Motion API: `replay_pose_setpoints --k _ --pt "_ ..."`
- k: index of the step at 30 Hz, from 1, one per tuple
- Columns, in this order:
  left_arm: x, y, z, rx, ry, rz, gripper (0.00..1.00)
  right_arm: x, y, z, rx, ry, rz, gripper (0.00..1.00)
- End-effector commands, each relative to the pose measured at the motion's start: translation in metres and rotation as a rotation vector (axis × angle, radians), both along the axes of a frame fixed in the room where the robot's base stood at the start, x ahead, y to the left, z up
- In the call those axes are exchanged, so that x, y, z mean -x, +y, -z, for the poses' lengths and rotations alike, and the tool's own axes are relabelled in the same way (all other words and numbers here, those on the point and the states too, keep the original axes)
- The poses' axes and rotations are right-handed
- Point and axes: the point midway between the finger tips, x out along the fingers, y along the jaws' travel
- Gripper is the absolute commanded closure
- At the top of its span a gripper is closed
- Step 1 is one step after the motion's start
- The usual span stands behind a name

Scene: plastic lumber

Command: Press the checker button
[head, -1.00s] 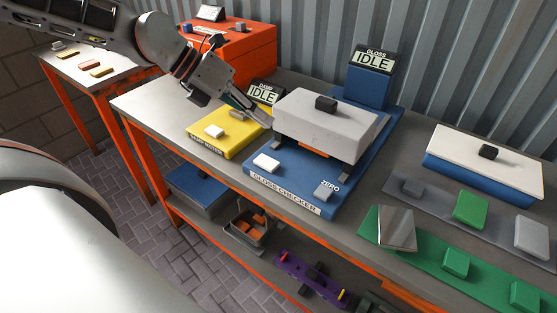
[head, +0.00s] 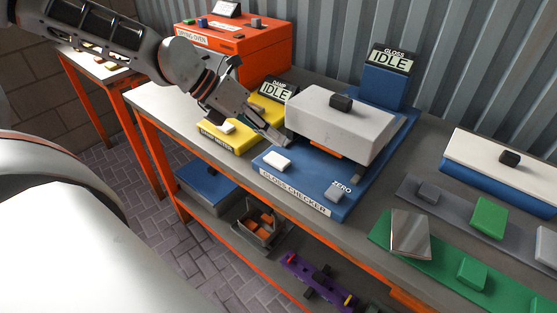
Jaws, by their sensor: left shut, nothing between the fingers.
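The blue gloss checker (head: 300,188) stands on the bench with its label on the front edge. A white button (head: 277,160) sits at its left front and a grey button marked ZERO (head: 333,194) at its right front. A light grey block with a dark knob (head: 341,112) covers its middle. Its display (head: 389,62) reads IDLE. My left gripper (head: 284,141) is shut and empty. Its fingertips point down and right, just behind the white button and close to the grey block's left end; they look apart from the button. My right gripper is not in view.
A yellow damp meter (head: 224,139), its display (head: 276,90) reading IDLE, stands left of the checker. An orange oven (head: 235,45) is behind it. A green strip (head: 432,258) with a mirror-like tile and a white-topped blue box (head: 500,170) are at right.

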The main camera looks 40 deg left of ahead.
Motion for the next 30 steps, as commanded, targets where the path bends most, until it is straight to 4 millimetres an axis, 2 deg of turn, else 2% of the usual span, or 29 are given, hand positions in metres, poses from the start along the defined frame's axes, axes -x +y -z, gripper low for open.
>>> replay_pose_setpoints --k 1,3,9,30 --pt "0.0 0.0 0.01 0.002 0.006 0.0 1.0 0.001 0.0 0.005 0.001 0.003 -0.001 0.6" --pt "0.0 0.0 0.018 0.002 0.006 0.0 1.0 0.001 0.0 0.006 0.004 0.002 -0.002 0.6" --pt "0.0 0.0 0.028 0.001 0.002 0.0 1.0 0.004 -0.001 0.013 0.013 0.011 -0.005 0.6" --pt "0.0 0.0 0.029 0.001 -0.001 0.0 1.0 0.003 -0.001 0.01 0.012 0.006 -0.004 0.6"
